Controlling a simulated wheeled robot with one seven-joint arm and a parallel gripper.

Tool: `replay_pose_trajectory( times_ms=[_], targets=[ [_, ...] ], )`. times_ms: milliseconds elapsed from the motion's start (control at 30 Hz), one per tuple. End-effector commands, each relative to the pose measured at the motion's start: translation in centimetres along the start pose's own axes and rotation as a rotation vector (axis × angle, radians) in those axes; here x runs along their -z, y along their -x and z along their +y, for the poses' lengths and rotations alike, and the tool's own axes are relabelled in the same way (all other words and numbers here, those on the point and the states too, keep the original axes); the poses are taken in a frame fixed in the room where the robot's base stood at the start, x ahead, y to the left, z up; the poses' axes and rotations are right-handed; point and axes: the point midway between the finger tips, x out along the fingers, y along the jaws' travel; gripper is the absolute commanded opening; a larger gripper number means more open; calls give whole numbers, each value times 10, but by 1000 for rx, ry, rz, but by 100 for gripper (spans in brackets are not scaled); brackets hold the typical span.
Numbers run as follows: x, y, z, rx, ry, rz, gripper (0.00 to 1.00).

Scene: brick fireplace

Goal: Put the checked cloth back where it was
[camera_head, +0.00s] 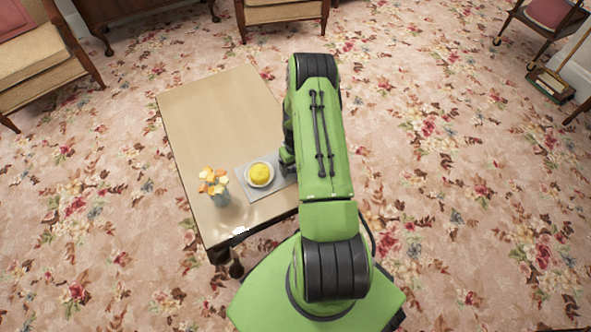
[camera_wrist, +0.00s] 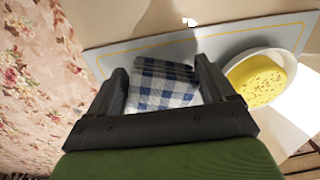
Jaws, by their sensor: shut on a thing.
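A blue and white checked cloth (camera_wrist: 163,85) shows between the fingers of my gripper (camera_wrist: 160,80) in the wrist view. My gripper is shut on the cloth, over a grey placemat with a yellow line (camera_wrist: 215,40). Whether the cloth touches the mat I cannot tell. In the head view my arm hides the cloth, and only the side of my gripper (camera_head: 287,157) shows at the table's right edge.
A white bowl (camera_wrist: 297,59) with a yellow sponge-like thing (camera_wrist: 258,82) stands on the mat, right of my gripper in the wrist view. A vase of orange flowers (camera_head: 215,186) stands near the wooden table's (camera_head: 215,110) front left corner. The table's far part is clear.

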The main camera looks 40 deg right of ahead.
Motion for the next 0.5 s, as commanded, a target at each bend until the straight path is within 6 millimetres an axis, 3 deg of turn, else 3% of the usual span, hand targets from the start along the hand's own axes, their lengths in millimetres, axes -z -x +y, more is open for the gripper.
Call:
replay_pose_trajectory(
  times_ms=[67, 500],
  targets=[
    [0, -16, 0, 1, 0, -1, 34],
    [-1, -24, 0, 0, 0, 0, 34]
  ],
)
